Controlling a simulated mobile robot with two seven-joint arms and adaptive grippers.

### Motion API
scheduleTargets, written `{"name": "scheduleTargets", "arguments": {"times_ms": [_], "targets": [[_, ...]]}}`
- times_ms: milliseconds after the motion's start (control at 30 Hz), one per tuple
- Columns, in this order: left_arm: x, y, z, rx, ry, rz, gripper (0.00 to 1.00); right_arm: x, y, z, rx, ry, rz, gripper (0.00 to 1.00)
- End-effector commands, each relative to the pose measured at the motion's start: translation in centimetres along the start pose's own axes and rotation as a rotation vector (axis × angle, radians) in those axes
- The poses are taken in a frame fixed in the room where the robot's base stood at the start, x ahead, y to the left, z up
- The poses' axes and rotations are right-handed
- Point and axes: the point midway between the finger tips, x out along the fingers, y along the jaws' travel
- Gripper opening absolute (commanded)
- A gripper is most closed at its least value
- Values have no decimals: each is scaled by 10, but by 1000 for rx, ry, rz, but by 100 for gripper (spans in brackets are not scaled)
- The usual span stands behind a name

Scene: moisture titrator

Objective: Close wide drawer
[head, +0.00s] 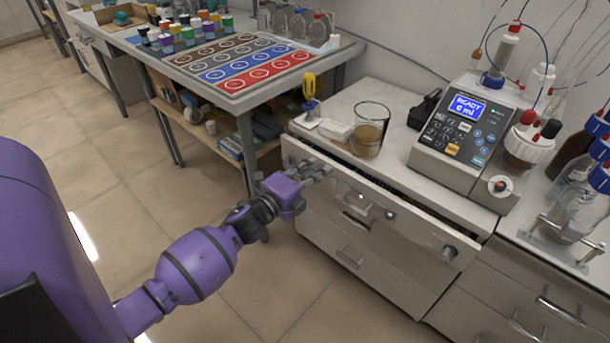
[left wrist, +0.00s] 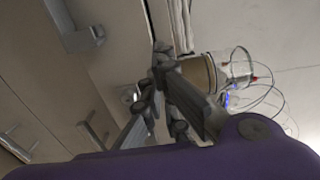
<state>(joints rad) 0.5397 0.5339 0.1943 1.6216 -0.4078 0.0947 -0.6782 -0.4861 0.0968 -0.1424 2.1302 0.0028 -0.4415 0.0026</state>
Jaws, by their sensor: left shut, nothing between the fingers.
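The wide drawer (head: 415,236) is the top drawer of the white cabinet below the titrator. It stands partly open, with a dark gap behind the top edge of its front panel. My left gripper (head: 322,168) is at the left part of this drawer front, close to its top edge. I cannot tell whether it touches the panel. Its fingers are shut and empty; in the left wrist view the fingertips (left wrist: 163,58) come together beside the drawer edge. The gripper hides part of the drawer's left end. My right gripper is not in view.
On the counter above stand a glass beaker of brown liquid (head: 369,130), a titrator (head: 462,128) and a yellow-handled tool (head: 310,88). More drawers (head: 355,253) lie below, shut. A bench with a coloured mat (head: 240,72) stands at the left. The floor in front is clear.

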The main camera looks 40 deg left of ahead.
Motion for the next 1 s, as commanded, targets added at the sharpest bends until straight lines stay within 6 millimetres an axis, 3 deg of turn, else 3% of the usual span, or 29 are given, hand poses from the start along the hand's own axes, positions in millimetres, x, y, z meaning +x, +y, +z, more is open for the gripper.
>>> {"name": "scheduleTargets", "arguments": {"times_ms": [133,533,767,1000], "targets": [[9,1,0,0,0,1,0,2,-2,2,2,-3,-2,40],[13,-1,0,0,0,-1,0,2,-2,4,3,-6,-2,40],[38,-1,0,0,1,-1,0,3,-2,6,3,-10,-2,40],[38,0,0,0,0,0,0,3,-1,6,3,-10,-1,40]]}}
